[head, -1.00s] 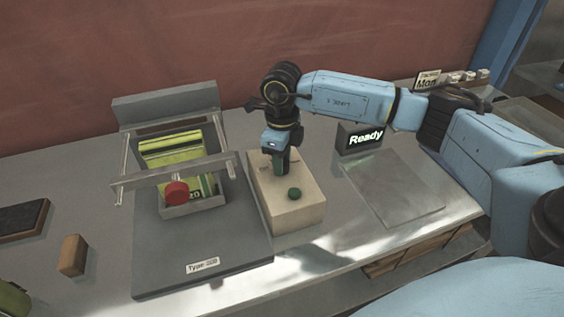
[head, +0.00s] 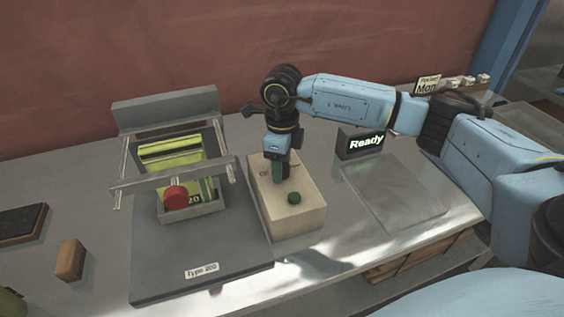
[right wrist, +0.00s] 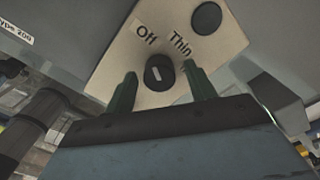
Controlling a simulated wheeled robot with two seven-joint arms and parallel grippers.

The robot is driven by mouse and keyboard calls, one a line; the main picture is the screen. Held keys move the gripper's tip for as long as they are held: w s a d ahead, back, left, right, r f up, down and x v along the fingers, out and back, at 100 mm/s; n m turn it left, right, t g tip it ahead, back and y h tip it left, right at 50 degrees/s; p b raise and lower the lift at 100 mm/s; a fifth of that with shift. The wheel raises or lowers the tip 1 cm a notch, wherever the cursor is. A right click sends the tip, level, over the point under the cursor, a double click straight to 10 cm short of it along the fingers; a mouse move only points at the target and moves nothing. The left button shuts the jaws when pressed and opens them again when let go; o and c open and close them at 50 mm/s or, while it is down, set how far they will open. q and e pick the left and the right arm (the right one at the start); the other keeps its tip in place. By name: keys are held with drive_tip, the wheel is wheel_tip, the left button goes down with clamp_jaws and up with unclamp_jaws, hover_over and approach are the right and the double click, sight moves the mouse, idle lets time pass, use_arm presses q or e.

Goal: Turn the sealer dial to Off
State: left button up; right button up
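The sealer is a beige box (head: 305,212) on the bench, with a green button (head: 294,198) on top. In the right wrist view its dial (right wrist: 159,72) is a dark round knob with a short white mark, near the printed words Off and Thin. Which word the mark points to is unclear. My right gripper (right wrist: 160,72) points down over the box. Its two green fingers stand apart on either side of the dial, with gaps visible. In the head view the right gripper (head: 278,172) hides the dial. My left gripper is out of view.
Left of the box stands a grey machine (head: 200,255) with a red knob (head: 176,197) and a yellow-green pouch (head: 165,152). A Ready display (head: 366,142) and a flat grey plate (head: 395,190) are to the right. A brown block (head: 71,259) lies at far left.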

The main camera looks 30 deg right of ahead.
wheel_tip(320, 180, up, 13)
drive_tip(key=shift+r, duration=0.15)
idle(0.5)
